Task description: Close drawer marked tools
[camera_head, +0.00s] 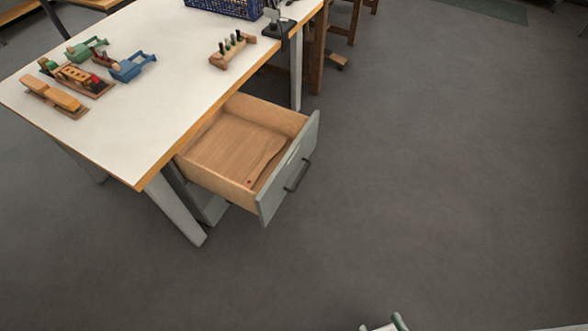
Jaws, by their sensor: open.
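A drawer with a grey-green front (273,199) stands pulled well out from under the workbench. A dark bar handle (298,175) is on its front face. A small pale mark shows above the handle, too small to read. A flat wooden board lies inside the drawer. My gripper (384,325) shows only in part at the bottom edge of the view. It is open and well apart from the drawer, nearer to me. The rest of my arm is mostly out of view.
The white-topped workbench (150,100) has wooden toys, a peg block (232,48) and a blue crate (225,6) on it. Its pale leg (178,211) stands left of the drawer. The grey floor (440,170) in front and to the right is clear.

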